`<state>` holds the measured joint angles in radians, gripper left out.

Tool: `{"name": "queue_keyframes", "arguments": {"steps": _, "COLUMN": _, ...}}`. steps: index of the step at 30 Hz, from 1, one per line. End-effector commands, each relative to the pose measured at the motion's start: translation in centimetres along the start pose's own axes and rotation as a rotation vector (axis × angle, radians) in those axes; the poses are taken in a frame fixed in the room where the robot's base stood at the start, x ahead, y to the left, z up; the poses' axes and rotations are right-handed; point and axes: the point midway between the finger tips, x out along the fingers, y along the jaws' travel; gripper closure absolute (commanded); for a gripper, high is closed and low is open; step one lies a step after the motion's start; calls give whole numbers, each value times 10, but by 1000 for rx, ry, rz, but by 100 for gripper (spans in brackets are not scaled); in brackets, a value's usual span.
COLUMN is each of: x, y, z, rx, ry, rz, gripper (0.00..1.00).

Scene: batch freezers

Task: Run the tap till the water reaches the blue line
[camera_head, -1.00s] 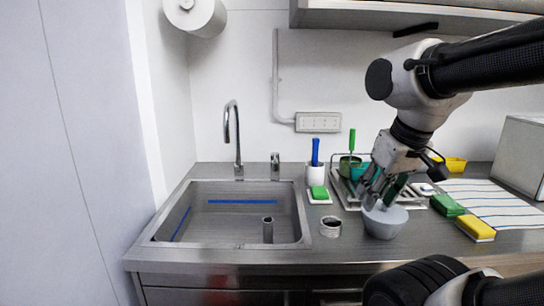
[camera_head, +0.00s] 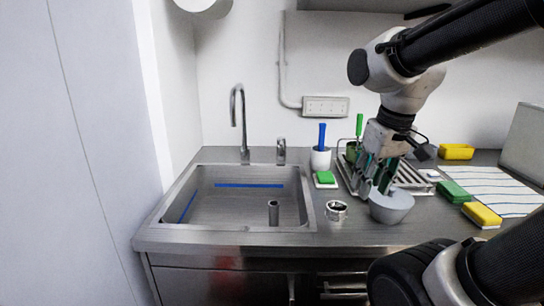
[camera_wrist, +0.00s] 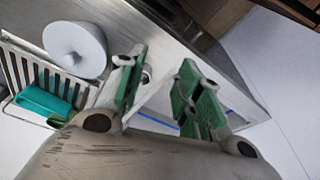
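The steel sink (camera_head: 170,226) is at left in the head view, with a blue line (camera_head: 250,185) on its back wall and another blue stripe on its left wall. A short upright pipe (camera_head: 273,213) stands inside; I see no clear water surface. The tap's curved spout (camera_head: 234,105) rises behind the sink, and a small lever (camera_head: 281,150) stands to its right. No stream shows under the spout. My gripper (camera_head: 377,186) is by the grey bowl, right of the sink. In the wrist view its green-padded fingers (camera_wrist: 160,92) are apart, with nothing held between them.
A grey bowl (camera_head: 391,208) stands on the counter beside my gripper, near a metal cup (camera_head: 336,211). The space above the sink is clear.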

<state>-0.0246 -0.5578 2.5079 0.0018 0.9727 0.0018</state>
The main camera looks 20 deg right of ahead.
Motion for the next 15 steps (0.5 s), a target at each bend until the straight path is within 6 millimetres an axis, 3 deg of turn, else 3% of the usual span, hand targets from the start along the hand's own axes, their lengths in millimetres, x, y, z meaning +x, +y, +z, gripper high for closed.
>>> {"name": "queue_keyframes", "arguments": {"steps": 5, "x": 25, "y": -8, "z": -81, "rx": -8, "ry": -90, "rz": -2, "gripper": 65}}
{"name": "queue_keyframes", "arguments": {"steps": 15, "x": 107, "y": -32, "z": -278, "rx": 151, "ry": -29, "rz": -3, "gripper": 65}}
